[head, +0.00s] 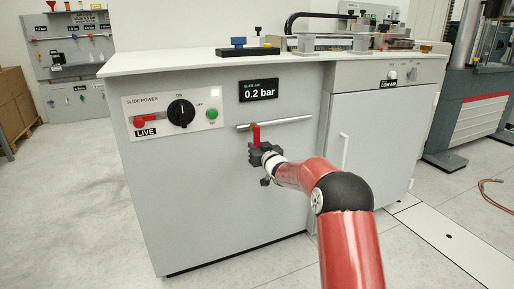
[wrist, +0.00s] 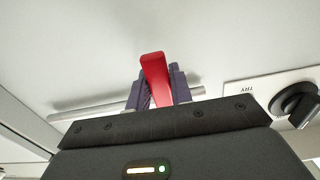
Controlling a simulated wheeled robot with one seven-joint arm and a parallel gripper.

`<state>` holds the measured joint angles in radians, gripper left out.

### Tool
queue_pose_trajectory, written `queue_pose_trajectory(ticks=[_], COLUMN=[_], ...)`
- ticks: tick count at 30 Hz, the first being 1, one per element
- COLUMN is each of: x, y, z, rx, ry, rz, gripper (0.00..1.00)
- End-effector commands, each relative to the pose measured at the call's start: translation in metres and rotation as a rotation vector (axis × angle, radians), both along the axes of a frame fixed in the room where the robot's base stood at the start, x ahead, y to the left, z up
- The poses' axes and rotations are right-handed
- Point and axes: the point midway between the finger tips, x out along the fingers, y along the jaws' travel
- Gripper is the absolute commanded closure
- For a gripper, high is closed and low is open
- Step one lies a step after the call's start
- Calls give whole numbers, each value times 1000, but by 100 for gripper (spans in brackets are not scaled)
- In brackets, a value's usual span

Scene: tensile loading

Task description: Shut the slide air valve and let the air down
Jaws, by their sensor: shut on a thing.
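The slide air valve has a red lever (head: 256,132) on a horizontal silver pipe (head: 285,122) on the cabinet's front. The lever stands upright, crosswise to the pipe. My gripper (head: 258,150) is at the lever and shut on it. The wrist view shows the red lever (wrist: 154,72) between the two fingers of my gripper (wrist: 158,88); its lower part and the valve body are hidden there. The slide air display (head: 258,90) above the pipe reads 0.2 bar.
Left of the valve is the slide power panel (head: 172,112) with a black knob, a red switch marked LIVE and a green button. A door handle (head: 344,152) stands to the right. Cardboard boxes (head: 14,105) are far left. The floor at left is clear.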

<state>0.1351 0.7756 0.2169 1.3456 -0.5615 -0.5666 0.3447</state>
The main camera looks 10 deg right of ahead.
Motion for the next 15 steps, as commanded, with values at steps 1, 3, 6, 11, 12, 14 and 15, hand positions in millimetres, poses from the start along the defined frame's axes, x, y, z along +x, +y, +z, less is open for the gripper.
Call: queue_pose_trajectory(ticks=[1, 3, 6, 11, 12, 14, 15], x=[0, 0, 0, 0, 0, 0, 0], y=[1, 1, 1, 1, 1, 0, 0], z=[-2, -2, -2, -1, -1, -1, -1], rx=[4, 4, 4, 2, 2, 1, 2], ry=[4, 4, 4, 3, 3, 3, 2], rz=[0, 0, 0, 0, 0, 0, 0], gripper=[100, 100, 68, 56, 56, 56, 56])
